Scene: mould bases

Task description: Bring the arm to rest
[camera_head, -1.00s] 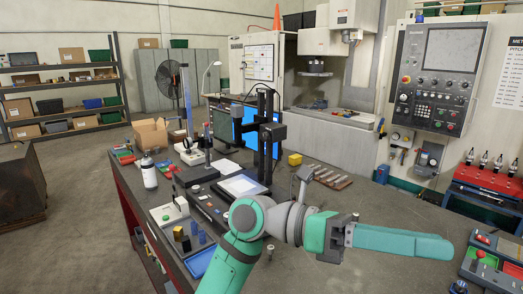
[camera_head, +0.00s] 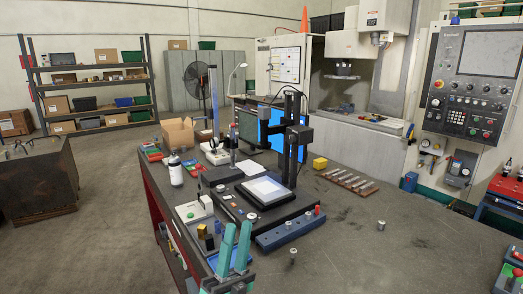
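My gripper (camera_head: 238,226) shows at the bottom of the view, left of centre. Its two teal fingers point up in the picture, with a narrow gap between them and nothing seen held there. It is in front of the workbench's left front part (camera_head: 340,265) and covers part of a blue tray. Most of my arm is out of view below.
A blue-grey bar with pins (camera_head: 290,230) lies right of my gripper. Small metal cylinders stand at the bench front (camera_head: 292,256) and farther right (camera_head: 381,225). A black stand with a lit plate (camera_head: 265,190) is behind. The bench's right front is mostly clear.

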